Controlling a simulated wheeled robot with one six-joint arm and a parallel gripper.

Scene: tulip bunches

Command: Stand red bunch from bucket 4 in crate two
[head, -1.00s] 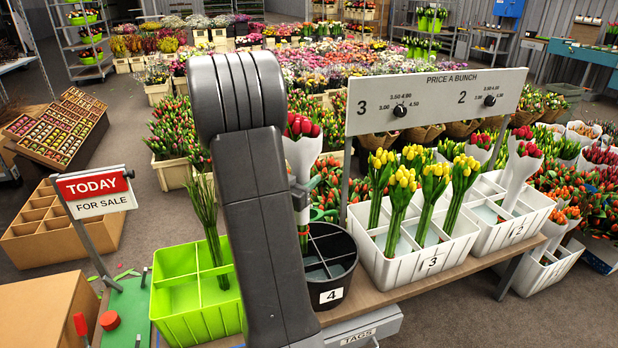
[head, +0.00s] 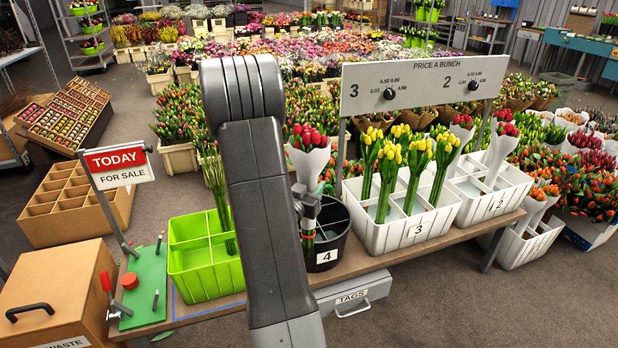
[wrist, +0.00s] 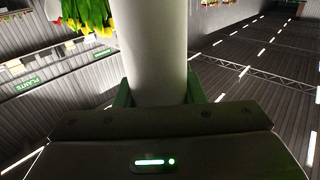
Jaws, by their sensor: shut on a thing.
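My gripper (head: 308,208) is shut on a red tulip bunch (head: 308,137) in a white wrap, partly hidden behind my arm in the head view. In the wrist view the pale wrap (wrist: 153,45) stands between the green fingers. The bunch is upright, its stems over or inside black bucket 4 (head: 343,243); I cannot tell whether they touch its bottom. White crate two (head: 480,212) is on the bench further right. It holds a white-wrapped red bunch (head: 503,145) and has bare compartments.
White crate 3 (head: 388,238), with several yellow bunches (head: 391,160), stands between bucket 4 and crate two. The price sign (head: 424,82) rises behind the crates. A lime-green crate (head: 205,270) is left of my arm, with green stems at its back.

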